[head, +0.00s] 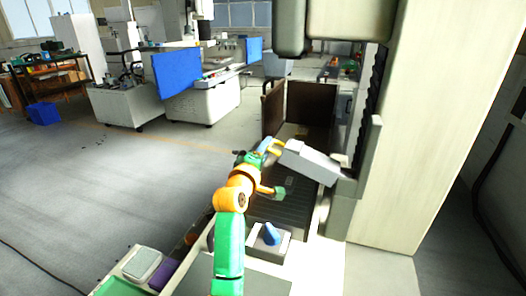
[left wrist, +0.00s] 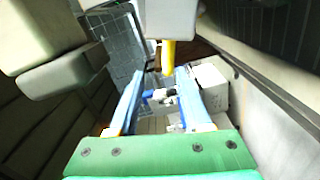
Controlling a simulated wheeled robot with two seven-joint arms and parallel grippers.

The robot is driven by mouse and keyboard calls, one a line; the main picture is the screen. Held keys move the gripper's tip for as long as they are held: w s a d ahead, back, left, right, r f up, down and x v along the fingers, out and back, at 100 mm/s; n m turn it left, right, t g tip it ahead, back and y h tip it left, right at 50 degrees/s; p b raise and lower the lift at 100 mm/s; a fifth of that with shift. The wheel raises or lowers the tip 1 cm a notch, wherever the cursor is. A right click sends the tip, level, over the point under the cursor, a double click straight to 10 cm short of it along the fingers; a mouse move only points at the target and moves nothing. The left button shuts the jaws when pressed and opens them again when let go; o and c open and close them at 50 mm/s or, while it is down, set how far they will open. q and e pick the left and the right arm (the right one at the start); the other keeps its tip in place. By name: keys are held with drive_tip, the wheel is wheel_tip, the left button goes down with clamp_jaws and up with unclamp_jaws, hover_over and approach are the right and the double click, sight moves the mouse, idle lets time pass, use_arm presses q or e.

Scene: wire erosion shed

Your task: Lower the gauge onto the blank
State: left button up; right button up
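A grey box-shaped body (head: 312,161) with a yellow bar (head: 277,147) at its near left end sits tilted beside the tall machine; I take it for the gauge. In the left wrist view its pale end (left wrist: 170,18) and yellow bar (left wrist: 168,55) show at the top. My left gripper (head: 268,146) is close to the bar. In the left wrist view its two blue fingers (left wrist: 160,72) stand apart, with the bar just past their tips. I cannot tell whether they touch it. I cannot make out the blank for sure. My right gripper is not in view.
A grey block with a blue knob (head: 271,234) stands on the dark ribbed bed (head: 295,206). A tall pale machine column (head: 415,130) closes off the right. Brown panels (head: 311,108) stand behind. A pale box (left wrist: 212,86) lies beyond the fingers. Open floor (head: 90,190) is at left.

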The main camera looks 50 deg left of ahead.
use_arm(q)
drive_tip(key=s+d+r, duration=0.3)
drive_tip(key=s+d, duration=0.3)
drive_tip(key=shift+r, duration=0.3)
drive_tip(key=shift+a, duration=0.1)
